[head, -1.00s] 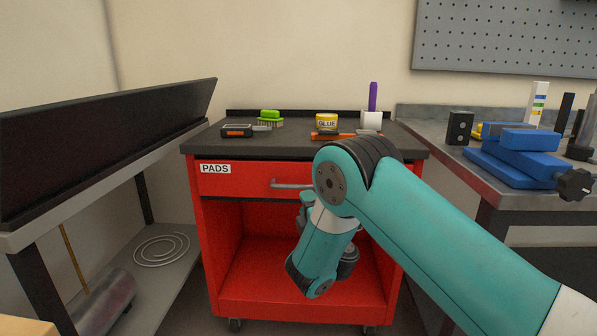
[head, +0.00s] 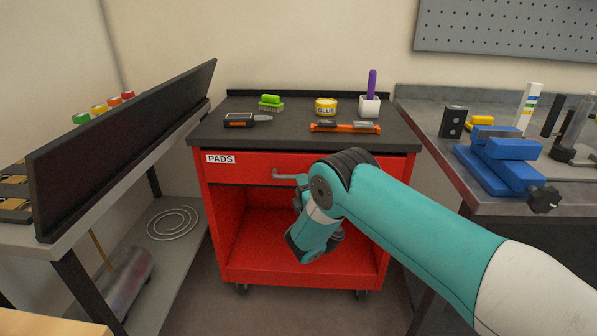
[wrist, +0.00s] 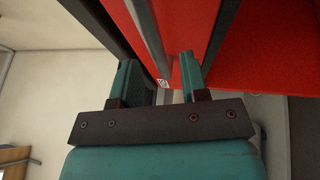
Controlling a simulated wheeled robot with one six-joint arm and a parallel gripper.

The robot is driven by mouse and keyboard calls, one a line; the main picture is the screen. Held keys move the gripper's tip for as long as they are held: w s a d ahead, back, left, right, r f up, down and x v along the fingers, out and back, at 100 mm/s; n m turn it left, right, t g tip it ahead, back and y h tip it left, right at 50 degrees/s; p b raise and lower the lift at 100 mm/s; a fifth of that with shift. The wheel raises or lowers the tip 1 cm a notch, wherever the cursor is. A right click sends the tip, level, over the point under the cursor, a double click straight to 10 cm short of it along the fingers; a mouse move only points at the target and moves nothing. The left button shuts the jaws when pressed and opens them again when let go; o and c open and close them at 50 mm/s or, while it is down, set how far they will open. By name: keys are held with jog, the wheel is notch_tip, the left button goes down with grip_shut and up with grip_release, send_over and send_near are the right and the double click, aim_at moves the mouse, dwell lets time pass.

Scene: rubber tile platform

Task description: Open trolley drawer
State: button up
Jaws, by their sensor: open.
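The red trolley (head: 213,215) stands ahead with a dark top. Its drawer (head: 245,172), labelled PADS, lies just under the top and looks shut or nearly so. The left part of its metal handle (head: 284,176) shows in the head view; my arm hides the right part. In the wrist view the handle bar (wrist: 149,35) runs toward the space between the two teal fingers of my gripper (wrist: 160,78). The fingers are apart, close to the red drawer front (wrist: 185,22). I cannot tell whether they touch the bar. In the head view the fingertips are mostly hidden behind my arm.
A workbench with a blue vise (head: 500,165) stands close on the right. A shelf bench (head: 175,130) flanks the left.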

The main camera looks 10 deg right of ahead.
jog(key=shift+p+x, duration=0.4)
jog(key=shift+x, duration=1.5)
jog(key=shift+a, duration=0.1)
grip_shut()
